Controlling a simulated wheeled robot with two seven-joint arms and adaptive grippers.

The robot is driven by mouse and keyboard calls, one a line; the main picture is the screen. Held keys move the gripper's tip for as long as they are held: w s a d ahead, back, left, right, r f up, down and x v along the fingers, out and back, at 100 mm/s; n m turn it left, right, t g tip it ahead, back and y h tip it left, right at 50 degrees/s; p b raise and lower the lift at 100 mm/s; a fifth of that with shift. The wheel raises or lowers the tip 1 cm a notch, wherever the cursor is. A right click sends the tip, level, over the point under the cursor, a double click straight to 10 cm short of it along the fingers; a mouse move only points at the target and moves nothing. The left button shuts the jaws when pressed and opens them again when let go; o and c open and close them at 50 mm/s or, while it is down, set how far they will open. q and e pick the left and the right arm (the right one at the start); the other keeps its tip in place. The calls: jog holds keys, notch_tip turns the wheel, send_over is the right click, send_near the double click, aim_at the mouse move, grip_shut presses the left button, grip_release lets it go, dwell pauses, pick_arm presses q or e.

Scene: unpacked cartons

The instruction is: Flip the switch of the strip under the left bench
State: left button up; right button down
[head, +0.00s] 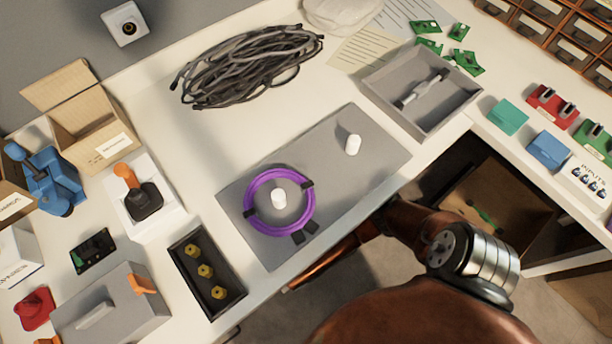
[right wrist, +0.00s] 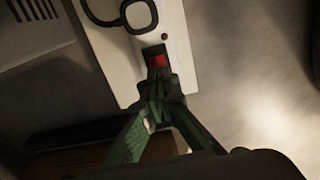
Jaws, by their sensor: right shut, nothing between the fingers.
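In the right wrist view the white power strip (right wrist: 178,45) runs down from the top edge. Its red switch (right wrist: 160,62) sits in a dark frame near the strip's lower end. My right gripper (right wrist: 156,85) has its green fingers shut together and empty, with the tips right at the lower edge of the switch. I cannot tell whether they touch it. In the head view my right arm reaches down past the bench's front edge, and its gripper and the strip are hidden there. My left gripper is not in view.
The bench top (head: 345,85) carries a grey mat (head: 345,185) with a purple ring (head: 249,189), a cable coil (head: 245,65) and a grey tray (head: 450,115). An open carton (head: 480,205) is below.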

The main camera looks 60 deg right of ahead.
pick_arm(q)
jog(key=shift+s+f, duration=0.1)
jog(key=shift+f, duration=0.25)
pick_arm(e)
jog(key=shift+f, duration=0.6)
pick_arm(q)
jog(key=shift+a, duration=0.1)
pick_arm(e)
jog(key=shift+r, duration=0.4)
jog(key=shift+r+p, duration=2)
jog(key=shift+r, duration=0.1)
jog(key=shift+r+p, duration=0.95)
jog(key=shift+r, duration=0.05)
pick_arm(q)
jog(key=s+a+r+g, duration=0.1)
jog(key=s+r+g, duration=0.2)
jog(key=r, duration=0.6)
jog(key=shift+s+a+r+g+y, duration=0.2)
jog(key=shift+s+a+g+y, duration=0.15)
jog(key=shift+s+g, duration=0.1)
